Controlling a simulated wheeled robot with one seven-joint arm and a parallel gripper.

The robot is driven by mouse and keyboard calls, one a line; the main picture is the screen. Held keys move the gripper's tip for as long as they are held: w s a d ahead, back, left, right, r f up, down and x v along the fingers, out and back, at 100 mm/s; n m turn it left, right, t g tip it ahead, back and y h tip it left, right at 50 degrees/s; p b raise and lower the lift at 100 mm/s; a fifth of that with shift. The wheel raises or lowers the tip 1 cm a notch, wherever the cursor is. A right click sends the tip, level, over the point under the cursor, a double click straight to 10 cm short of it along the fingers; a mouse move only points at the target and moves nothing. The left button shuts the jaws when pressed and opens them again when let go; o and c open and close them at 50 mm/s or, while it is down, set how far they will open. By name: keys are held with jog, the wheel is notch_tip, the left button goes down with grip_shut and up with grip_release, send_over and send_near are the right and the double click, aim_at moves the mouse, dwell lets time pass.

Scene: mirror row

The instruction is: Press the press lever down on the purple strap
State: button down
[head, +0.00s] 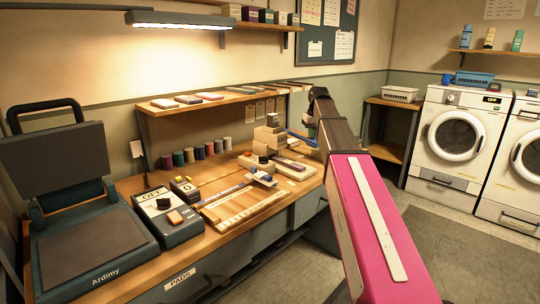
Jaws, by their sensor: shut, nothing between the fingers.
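A flat purple strip (288,163), which looks like the purple strap, lies on the bench near the far end. Another thin purple-blue strip (226,192) lies on a pale wooden board (238,206). A slim blue bar (300,136) slants beside a stack of pale blocks (268,133). It may be the press lever, but it is too small to tell. My pink and dark arm reaches over the right end of the bench. My gripper cannot be made out; it seems hidden behind the arm.
A large dark heat press (80,190) stands open at the left. A control box (168,214) and several thread spools (200,152) stand beside it. A shelf (220,100) overhangs the bench. Washing machines (455,140) stand at the right, with open floor before them.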

notch_tip(320, 180, up, 15)
dwell(1.4)
